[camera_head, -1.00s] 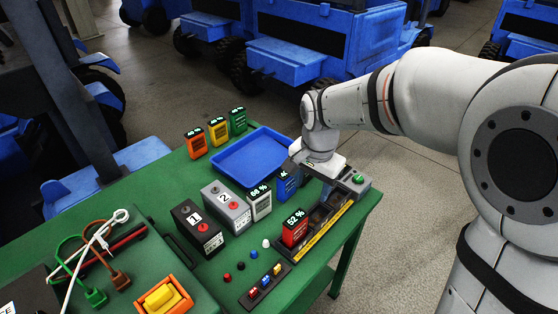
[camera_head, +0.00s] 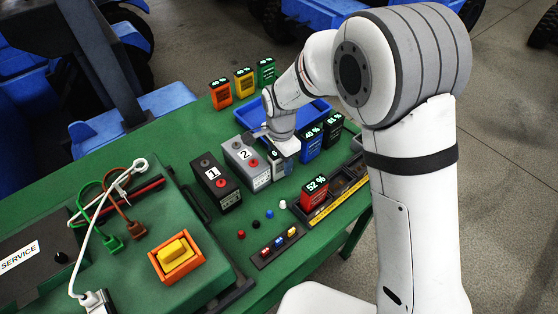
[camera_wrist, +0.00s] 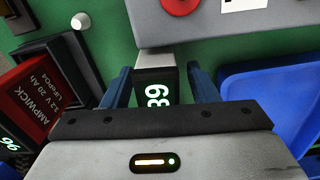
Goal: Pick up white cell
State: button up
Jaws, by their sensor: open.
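The white cell (camera_head: 279,170) stands on the green table between the grey box marked 2 and the blue cell. My gripper (camera_head: 284,150) is over it from above and hides much of it in the head view. In the wrist view, the white cell (camera_wrist: 155,62) shows its pale edge and dark display with green digits between the two blue-grey fingers. My gripper (camera_wrist: 160,88) is open, with one finger on each side of the cell and a visible gap at each side. Whether the fingertips reach below its top is hard to tell.
A blue cell (camera_head: 311,143) and a black cell (camera_head: 333,128) stand close to the right. The grey box (camera_head: 240,155) is close on the left, beside a black box (camera_head: 215,182). A blue tray (camera_head: 312,108) lies behind. A red cell (camera_head: 315,195) sits in the front rack.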

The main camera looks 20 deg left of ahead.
jog(key=shift+f, duration=0.45)
jog(key=shift+r, duration=0.1)
grip_shut()
